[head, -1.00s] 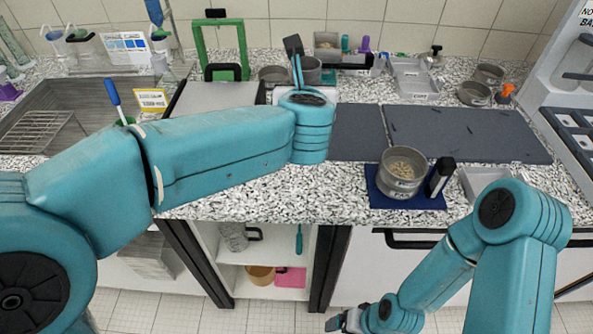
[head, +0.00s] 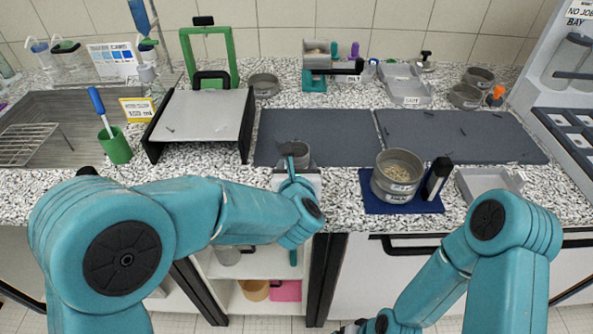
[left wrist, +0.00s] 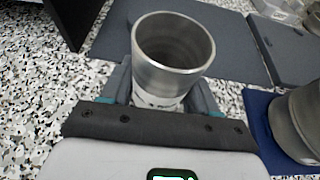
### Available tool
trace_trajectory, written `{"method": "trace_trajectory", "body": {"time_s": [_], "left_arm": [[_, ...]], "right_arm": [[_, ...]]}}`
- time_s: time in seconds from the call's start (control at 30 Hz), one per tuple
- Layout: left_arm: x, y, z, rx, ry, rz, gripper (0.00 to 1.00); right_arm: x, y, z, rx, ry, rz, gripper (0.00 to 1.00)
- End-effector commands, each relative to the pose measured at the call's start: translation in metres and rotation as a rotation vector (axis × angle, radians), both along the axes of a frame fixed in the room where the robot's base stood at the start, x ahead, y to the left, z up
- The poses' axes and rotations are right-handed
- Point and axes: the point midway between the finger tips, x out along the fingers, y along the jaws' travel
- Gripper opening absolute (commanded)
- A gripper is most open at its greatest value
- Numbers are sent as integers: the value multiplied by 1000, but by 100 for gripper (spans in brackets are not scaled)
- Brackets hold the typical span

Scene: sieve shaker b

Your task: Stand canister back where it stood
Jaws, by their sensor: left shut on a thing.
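The canister (head: 299,155) is a grey metal open-topped cup with a pale label. My left gripper (head: 293,164) is shut on it, near the front edge of the dark mat. The left wrist view shows the canister (left wrist: 172,50) upright or slightly tilted between the two fingers, its inside looking empty. Its base is hidden by the gripper, so I cannot tell whether it touches the counter. My right gripper (head: 348,327) is low at the bottom edge of the head view, mostly cut off, away from the canister.
A sieve pan with grains (head: 398,176) and a black-and-white block (head: 436,178) stand on a blue mat right of the canister. A grey-topped stand (head: 203,115) is to the left, a green cup (head: 116,146) beyond it. The dark mats (head: 455,135) are mostly clear.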

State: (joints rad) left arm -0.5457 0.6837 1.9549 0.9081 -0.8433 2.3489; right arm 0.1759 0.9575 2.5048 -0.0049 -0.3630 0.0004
Motion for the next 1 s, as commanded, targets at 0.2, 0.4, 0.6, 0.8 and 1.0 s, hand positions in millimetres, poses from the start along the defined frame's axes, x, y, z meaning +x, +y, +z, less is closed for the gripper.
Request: {"method": "trace_trajectory", "body": {"time_s": [0.2, 0.4, 0.6, 0.8, 1.0], "left_arm": [[0, 0, -6, -2, -4, 1, 14], [0, 0, -9, -2, -4, 1, 14], [0, 0, -9, -1, -1, 0, 85], [0, 0, -9, -1, -1, 0, 85], [-9, 0, -3, -2, -2, -1, 85]], "right_arm": [[0, 0, 0, 0, 0, 0, 89], [0, 0, -4, 0, 0, 0, 89], [0, 0, -4, 0, 0, 0, 89], [0, 0, -4, 0, 0, 0, 89], [0, 0, -3, 0, -1, 0, 89]]}}
